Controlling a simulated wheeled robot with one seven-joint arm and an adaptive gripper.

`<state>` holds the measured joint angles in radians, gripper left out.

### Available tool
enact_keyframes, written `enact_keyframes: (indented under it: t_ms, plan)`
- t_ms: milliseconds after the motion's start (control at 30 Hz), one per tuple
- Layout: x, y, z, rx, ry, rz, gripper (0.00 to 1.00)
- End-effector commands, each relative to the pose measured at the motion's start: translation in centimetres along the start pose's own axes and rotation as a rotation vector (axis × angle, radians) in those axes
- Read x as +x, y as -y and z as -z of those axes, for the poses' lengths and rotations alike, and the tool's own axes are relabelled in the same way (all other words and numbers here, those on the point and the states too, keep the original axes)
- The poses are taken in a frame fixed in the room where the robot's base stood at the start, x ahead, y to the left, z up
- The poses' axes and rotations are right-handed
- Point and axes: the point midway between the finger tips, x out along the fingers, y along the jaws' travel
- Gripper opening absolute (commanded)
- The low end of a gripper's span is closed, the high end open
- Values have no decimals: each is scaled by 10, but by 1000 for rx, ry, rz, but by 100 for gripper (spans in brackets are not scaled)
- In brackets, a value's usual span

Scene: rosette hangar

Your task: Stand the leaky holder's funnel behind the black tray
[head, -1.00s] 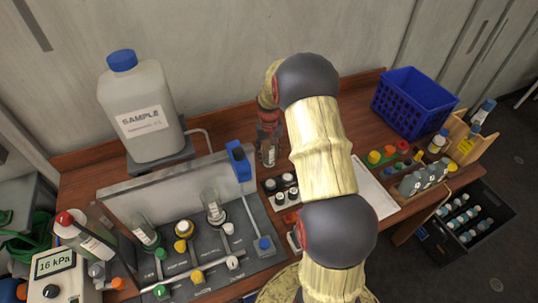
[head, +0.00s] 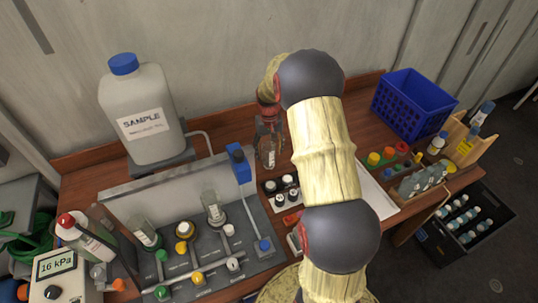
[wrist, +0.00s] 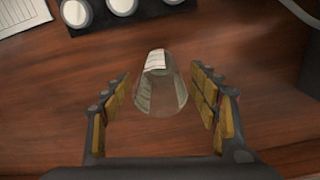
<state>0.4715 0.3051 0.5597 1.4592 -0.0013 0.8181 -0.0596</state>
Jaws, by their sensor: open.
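A clear funnel (head: 269,152) with a white label stands on the wooden bench, behind the black tray (head: 268,187) of white-capped vials. In the wrist view the funnel (wrist: 160,85) is between my gripper's two fingers (wrist: 166,105), with a visible gap on each side. My gripper is open. In the head view it is just above and around the funnel, partly hidden by my arm. The black tray shows at the top of the wrist view (wrist: 165,3).
A large sample bottle (head: 140,110) stands at the back left. A blue basket (head: 414,102) is at the back right. Bench around the funnel is clear.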

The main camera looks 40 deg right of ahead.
Motion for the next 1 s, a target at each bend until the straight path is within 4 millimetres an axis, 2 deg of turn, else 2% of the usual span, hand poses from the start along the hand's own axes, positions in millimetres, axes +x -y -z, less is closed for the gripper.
enact_keyframes:
  t_ms: [33, 200, 400, 600, 1000]
  plan:
    - [-15, 0, 1, 0, -3, 0, 61]
    - [-49, 0, 1, 0, -3, 0, 61]
    - [-76, 0, 0, 0, -1, 0, 61]
    - [-85, 0, 0, 0, 0, 0, 61]
    - [-85, 0, 0, 0, 0, 0, 61]
